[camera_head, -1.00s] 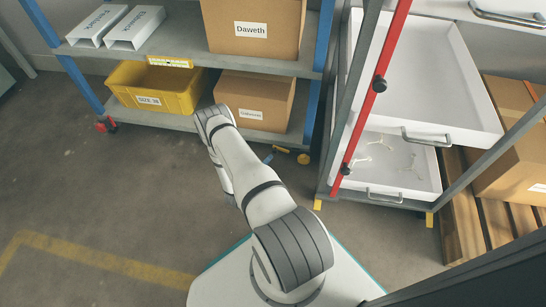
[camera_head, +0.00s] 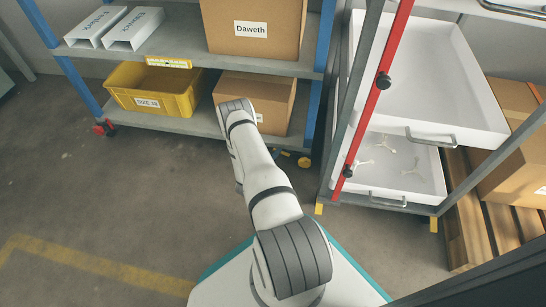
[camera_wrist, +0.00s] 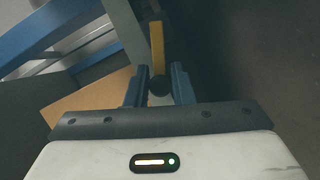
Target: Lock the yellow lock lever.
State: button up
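The yellow lock lever (camera_wrist: 157,42) stands upright in the wrist view, just beyond my fingertips. A dark round part at its lower end lies between the fingers. In the head view, a small yellow caster part (camera_head: 304,162) shows at the shelf's lower right foot, just right of my arm. My gripper (camera_wrist: 162,78) is low beside that foot. Its two blue-grey fingers are apart, with the lever lined up with the gap. I cannot tell whether either finger touches it. My arm hides most of the gripper in the head view.
The shelf's lower board (camera_head: 190,124) holds a yellow bin (camera_head: 150,88) and a cardboard box (camera_head: 262,95) behind my arm. A red caster (camera_head: 104,128) is at its left foot. White drawers (camera_head: 425,85) stand open at right. Floor is free at left.

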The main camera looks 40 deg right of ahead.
grip_shut()
jog(key=shift+d, duration=0.1)
dwell(0.4)
jog(key=shift+s+r, duration=0.1)
